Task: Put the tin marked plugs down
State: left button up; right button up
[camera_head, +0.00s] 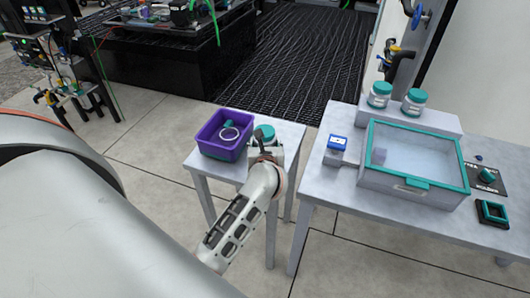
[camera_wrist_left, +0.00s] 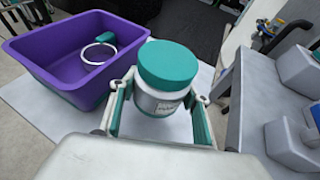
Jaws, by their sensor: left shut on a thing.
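A white tin with a teal lid (camera_wrist_left: 168,65) stands upright between the fingers of my left gripper (camera_wrist_left: 160,108), which is shut on it. A label is on its side, but its print is too small to read surely. In the head view, the tin's teal lid (camera_head: 264,133) shows just beyond my left gripper (camera_head: 265,152), over the right part of the small white table (camera_head: 287,134). The tin's base is mostly hidden, and I cannot tell whether it touches the tabletop. My right gripper is not in view.
A purple tote (camera_head: 225,151) stands left of the tin and holds a white ring and a teal piece. On the larger table to the right are a teal-rimmed case (camera_head: 413,188), two teal-lidded jars (camera_head: 379,95) and a blue-topped block (camera_head: 337,143). A gap separates the tables.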

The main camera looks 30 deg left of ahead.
pick_arm(q)
notch_tip(320, 180, down, 4)
jog(key=shift+r+b, duration=0.1)
jog(key=shift+b, duration=0.3)
jog(key=shift+f, duration=0.2)
jog(key=o, duration=1.1)
